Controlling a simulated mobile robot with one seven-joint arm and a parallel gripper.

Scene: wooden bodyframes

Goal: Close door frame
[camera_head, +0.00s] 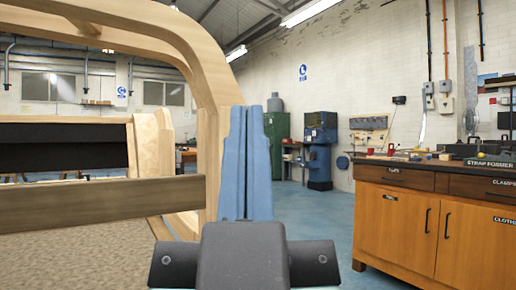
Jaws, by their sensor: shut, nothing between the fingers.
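A large pale wooden bodyframe (208,62) fills the left side, with a thick curved post and roof rail. A darker horizontal wooden bar (100,203) crosses the lower left and ends at the post beside my gripper. I cannot tell which of these pieces belong to the door frame. My gripper (246,112) has blue fingers pressed together, pointing up and away in the picture, and is empty. The fingers stand in front of the post's right edge and hide part of it. I cannot tell whether they touch the wood.
A wooden workbench (400,222) with drawers and doors stands at the right, tools on its top. A blue machine (320,150) and a green cabinet (276,135) stand at the back. The blue floor (318,212) between frame and bench is clear.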

